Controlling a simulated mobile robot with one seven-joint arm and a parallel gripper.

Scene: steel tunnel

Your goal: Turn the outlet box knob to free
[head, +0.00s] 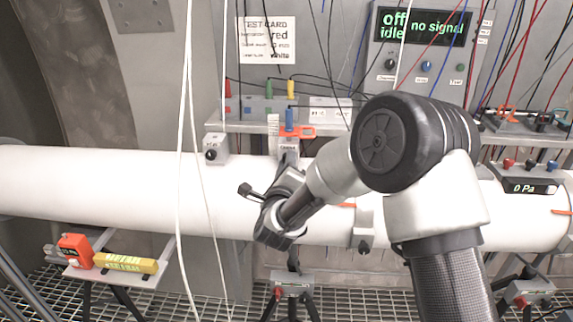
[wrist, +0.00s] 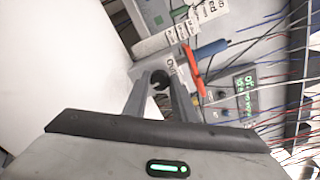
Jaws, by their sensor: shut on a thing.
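A small pale box (head: 288,142) sits on top of the white pipe, under the shelf edge, partly hidden by my gripper. Its label is too small to read surely; I take it as the outlet box. It also shows in the wrist view (wrist: 172,66). Its black knob (wrist: 159,79) is between my two fingertips in the wrist view. My gripper (head: 289,159) reaches up over the pipe to this box and is shut on the knob; it also shows in the wrist view (wrist: 160,88). The knob's pointer direction cannot be told.
A similar box with a black knob (head: 211,153) sits to the left on the white pipe (head: 100,180). A blue-handled tool (head: 289,118) and an orange clip (head: 300,132) are just above my gripper. White cables (head: 184,120) hang at the left.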

